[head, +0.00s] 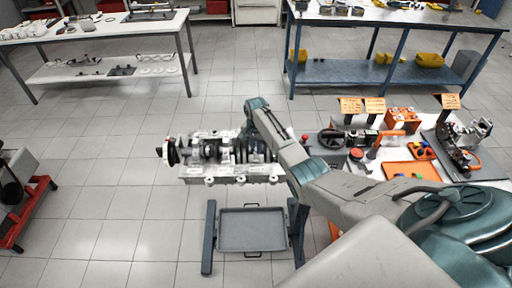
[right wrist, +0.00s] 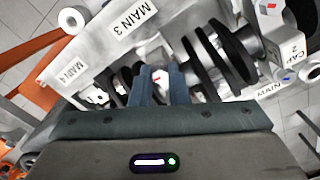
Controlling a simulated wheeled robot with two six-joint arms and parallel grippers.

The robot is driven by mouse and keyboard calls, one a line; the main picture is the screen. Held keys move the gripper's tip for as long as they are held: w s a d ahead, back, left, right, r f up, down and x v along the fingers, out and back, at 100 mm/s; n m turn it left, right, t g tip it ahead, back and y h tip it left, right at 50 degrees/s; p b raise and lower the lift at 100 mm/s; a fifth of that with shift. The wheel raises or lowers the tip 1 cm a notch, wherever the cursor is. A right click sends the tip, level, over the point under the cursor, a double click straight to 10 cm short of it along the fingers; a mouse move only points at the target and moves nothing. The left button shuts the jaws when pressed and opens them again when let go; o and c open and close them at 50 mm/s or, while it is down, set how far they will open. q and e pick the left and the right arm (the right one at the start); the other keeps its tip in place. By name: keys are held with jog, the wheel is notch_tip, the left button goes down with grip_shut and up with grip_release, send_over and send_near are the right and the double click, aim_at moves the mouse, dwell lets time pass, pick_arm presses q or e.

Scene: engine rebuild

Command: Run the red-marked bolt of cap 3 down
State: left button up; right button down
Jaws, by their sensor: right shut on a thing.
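The engine block (head: 225,170) sits on a stand with its crank parts facing up. In the right wrist view the fingers of my right gripper (right wrist: 161,88) are closed around a pale bolt head with a red mark (right wrist: 160,76). The gripper points down into the block near the label MAIN 3 (right wrist: 125,33). Cap 3 itself is mostly hidden by the fingers, so how far the bolt sits in it cannot be seen. In the head view my right arm reaches over the block's right part, and its fingertips are hard to make out. My left gripper is not in view.
Dark crank discs (right wrist: 222,55) stand close right of the fingers, with cap 2 (right wrist: 290,52) beyond. A grey tray (head: 252,230) lies below the block. A table with an orange tray (head: 411,171) and tools is at the right.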

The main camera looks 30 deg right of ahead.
jog(key=shift+w+r, duration=0.15)
jog(key=shift+r, duration=0.1)
jog(key=c, duration=1.7)
grip_release()
jog(key=shift+c, duration=0.2)
jog(key=shift+o, duration=0.5)
jog(key=shift+a, duration=0.1)
jog(key=shift+s, duration=0.2)
jog(key=shift+w+r+b, duration=0.1)
jog(key=shift+r+b, duration=0.25)
jog(key=shift+r, duration=0.25)
notch_tip(320, 180, up, 10)
jog(key=b, duration=0.2)
jog(key=shift+f+b, duration=0.15)
jog(key=shift+b, duration=0.2)
